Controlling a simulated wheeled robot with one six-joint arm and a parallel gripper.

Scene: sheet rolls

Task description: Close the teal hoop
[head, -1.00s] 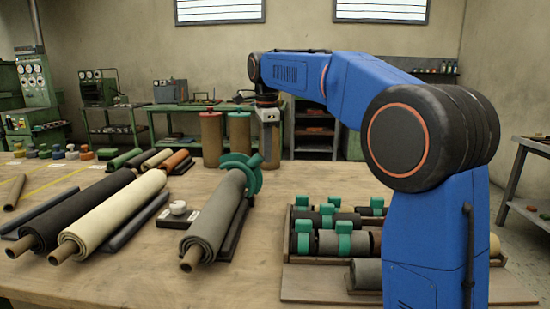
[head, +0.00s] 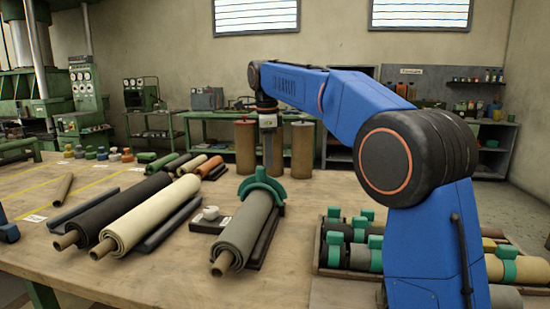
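The teal hoop (head: 262,186) sits at the far end of a grey sheet roll (head: 246,230) on the wooden table. It arches over the roll, with a raised part at its top. Whether its ends meet is hidden by the roll. My gripper (head: 268,168) points down just above or behind the top of the hoop. I cannot tell whether it touches it. The fingers look narrow and small here, and their opening cannot be made out.
Cream (head: 150,212) and black (head: 118,208) rolls lie to the left. A small white object (head: 211,213) sits beside the grey roll. A rack (head: 345,272) of rolls with teal hoops is at right. Tall brown rolls (head: 302,150) stand behind my gripper.

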